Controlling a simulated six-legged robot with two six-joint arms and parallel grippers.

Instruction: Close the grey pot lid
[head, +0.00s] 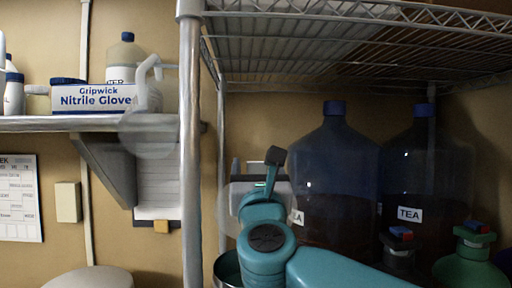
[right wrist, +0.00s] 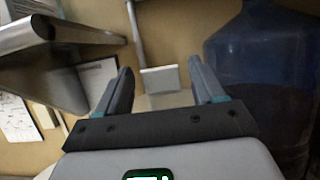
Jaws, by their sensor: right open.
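A grey metal rim, perhaps of the pot (head: 227,268), shows at the bottom of the head view, left of my right arm. Most of it is hidden by the arm and the frame edge, and I cannot make out its lid. My right gripper (head: 257,165) is raised above and slightly right of this rim. My left gripper is not in view.
A wire rack post (head: 190,150) stands left of my right gripper. Large blue-capped tea jugs (head: 332,170) stand to the right; one shows in the wrist view (right wrist: 262,75). A wall shelf (head: 85,123) holds a glove box (head: 92,97). A pale rounded top (head: 90,278) is at bottom left.

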